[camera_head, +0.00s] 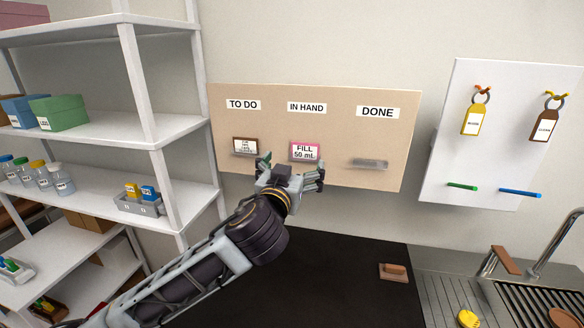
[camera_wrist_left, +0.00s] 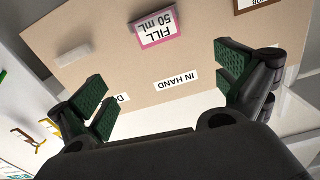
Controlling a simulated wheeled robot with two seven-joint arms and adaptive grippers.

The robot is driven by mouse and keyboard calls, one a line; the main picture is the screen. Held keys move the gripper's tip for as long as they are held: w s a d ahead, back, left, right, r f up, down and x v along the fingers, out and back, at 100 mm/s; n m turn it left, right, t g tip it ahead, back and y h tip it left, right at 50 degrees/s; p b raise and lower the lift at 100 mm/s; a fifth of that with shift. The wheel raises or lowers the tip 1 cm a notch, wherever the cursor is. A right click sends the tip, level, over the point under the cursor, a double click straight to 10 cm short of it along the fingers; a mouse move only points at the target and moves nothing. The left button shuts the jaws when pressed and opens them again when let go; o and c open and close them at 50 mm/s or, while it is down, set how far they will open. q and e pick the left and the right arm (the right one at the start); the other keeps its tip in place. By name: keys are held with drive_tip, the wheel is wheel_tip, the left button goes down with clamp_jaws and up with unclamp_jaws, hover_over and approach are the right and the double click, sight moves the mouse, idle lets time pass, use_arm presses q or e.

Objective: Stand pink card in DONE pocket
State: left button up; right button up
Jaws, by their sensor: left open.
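The pink-bordered card (camera_head: 305,150) reads "FILL 50 mL" and stands in the pocket under the IN HAND label on the tan board (camera_head: 330,115). It shows upside down in the left wrist view (camera_wrist_left: 158,28). My left gripper (camera_head: 291,174) is open and empty, just in front of and below the pink card, fingers spread to either side. Its fingers (camera_wrist_left: 163,82) are apart from the card. My right gripper is not in view.
A brown-bordered card (camera_head: 245,146) stands in the TO DO pocket. A white shelf unit (camera_head: 140,128) is at left. A white panel (camera_head: 508,145) with hanging tags and pegs is at right. The dark counter (camera_head: 330,270) below is mostly clear, with a sink at right.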

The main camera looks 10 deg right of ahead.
sight(305, 144)
use_arm(q)
drive_tip(key=shift+a+f+n, duration=0.1)
drive_tip(key=shift+n, duration=0.4)
drive_tip(key=shift+w, duration=0.15)
drive_tip(key=shift+p+x, duration=1.75)
drive_tip(key=shift+x, duration=5.05)
drive_tip(key=c, duration=1.1)
drive_tip(key=shift+a, duration=0.1)
drive_tip(key=c, duration=0.7)
clamp_jaws()
